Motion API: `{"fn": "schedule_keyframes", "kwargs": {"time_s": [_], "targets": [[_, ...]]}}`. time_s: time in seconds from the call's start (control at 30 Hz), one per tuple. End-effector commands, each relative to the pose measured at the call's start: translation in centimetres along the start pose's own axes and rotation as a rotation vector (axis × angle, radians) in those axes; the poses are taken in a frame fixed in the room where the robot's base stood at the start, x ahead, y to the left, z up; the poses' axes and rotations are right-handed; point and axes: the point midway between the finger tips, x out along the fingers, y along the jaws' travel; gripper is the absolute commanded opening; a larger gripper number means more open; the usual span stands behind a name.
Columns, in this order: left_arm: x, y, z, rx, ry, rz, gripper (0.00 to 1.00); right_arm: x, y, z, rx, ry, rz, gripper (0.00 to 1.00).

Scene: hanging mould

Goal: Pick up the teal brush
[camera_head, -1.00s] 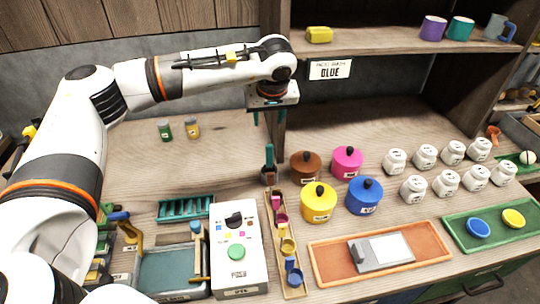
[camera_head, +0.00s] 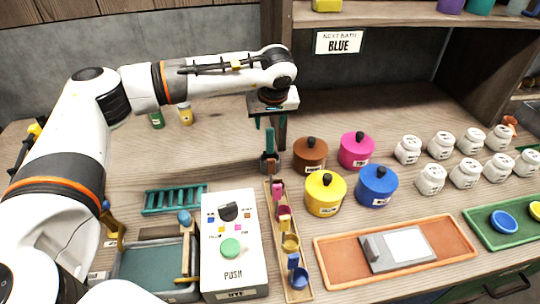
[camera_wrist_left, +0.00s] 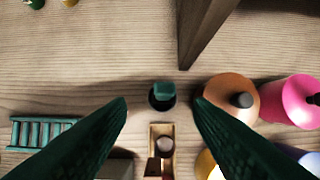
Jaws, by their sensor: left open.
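The teal brush (camera_head: 269,142) stands upright in a small dark holder (camera_head: 269,162) beside the brown pot. In the left wrist view, the brush (camera_wrist_left: 163,91) shows from above as a teal block end in a dark round opening. My left gripper (camera_head: 271,122) is above the brush, pointing down, open and empty. In the left wrist view its two dark teal fingers (camera_wrist_left: 160,115) lie to either side of the brush, with a gap on each side. My right gripper is not in view.
A wooden post (camera_wrist_left: 205,30) rises just behind the brush. The brown pot (camera_head: 310,156) stands close on the right, with pink, yellow and blue pots nearby.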

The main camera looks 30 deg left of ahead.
Motion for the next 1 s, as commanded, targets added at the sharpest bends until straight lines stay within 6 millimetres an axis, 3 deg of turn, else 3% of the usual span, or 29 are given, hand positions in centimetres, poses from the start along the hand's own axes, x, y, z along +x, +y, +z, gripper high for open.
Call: {"fn": "schedule_keyframes", "kwargs": {"time_s": [0.2,0.43,0.7,1.0], "targets": [[3.4,0.0,0.1,0.000,0.001,0.002,0.47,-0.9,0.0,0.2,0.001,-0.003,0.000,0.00],[5.1,-0.2,0.1,0.000,0.001,0.001,0.47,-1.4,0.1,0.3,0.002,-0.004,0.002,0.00],[8.9,-0.5,0.2,0.000,0.000,0.002,0.47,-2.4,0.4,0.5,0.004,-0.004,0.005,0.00],[9.6,-0.5,0.1,0.000,0.000,-0.001,0.47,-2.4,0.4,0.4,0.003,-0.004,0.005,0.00]]}}
